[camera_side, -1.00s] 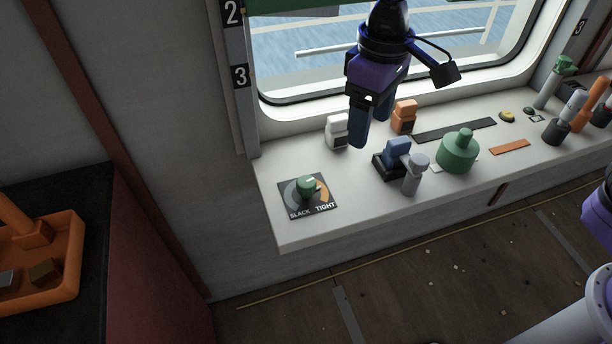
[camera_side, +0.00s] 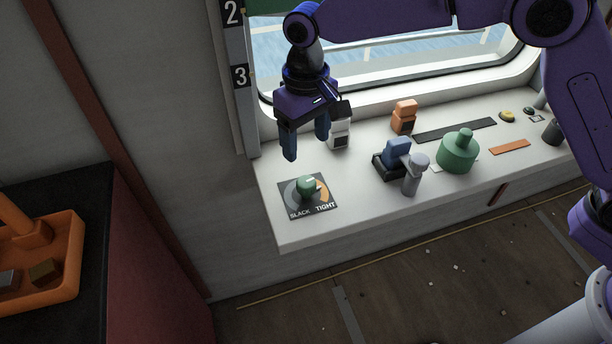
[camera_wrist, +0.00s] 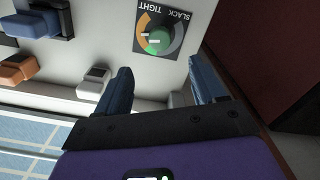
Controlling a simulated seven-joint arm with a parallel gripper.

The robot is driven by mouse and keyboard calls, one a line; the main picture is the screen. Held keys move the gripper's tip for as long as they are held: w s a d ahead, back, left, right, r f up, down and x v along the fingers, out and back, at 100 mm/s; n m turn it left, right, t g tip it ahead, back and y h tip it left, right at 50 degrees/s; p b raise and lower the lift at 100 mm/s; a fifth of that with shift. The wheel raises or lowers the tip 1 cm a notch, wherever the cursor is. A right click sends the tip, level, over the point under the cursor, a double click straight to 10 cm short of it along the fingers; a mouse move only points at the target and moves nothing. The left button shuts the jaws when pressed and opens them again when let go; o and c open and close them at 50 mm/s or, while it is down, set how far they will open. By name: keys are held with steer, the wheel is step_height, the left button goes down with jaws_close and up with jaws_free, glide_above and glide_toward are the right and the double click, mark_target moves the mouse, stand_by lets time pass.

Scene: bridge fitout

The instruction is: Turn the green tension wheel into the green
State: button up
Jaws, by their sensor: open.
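The green tension wheel (camera_side: 306,186) is a small knob with a pale pointer mark. It sits on a dark dial plate (camera_side: 292,208) lettered SLACK and TIGHT, at the left end of the white sill. In the wrist view the fingers (camera_wrist: 160,82) are spread wide.
A white block (camera_side: 339,134) stands close behind my gripper. An orange block (camera_side: 404,117), a blue and grey clamp-like piece (camera_side: 400,160) and a large green knob (camera_side: 457,152) stand further right. The sill in front of the dial is clear.

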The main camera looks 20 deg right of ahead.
mark_target(306, 181)
step_height(306, 181, down, 11)
stand_by(0.4)
steer(key=c, duration=1.1)
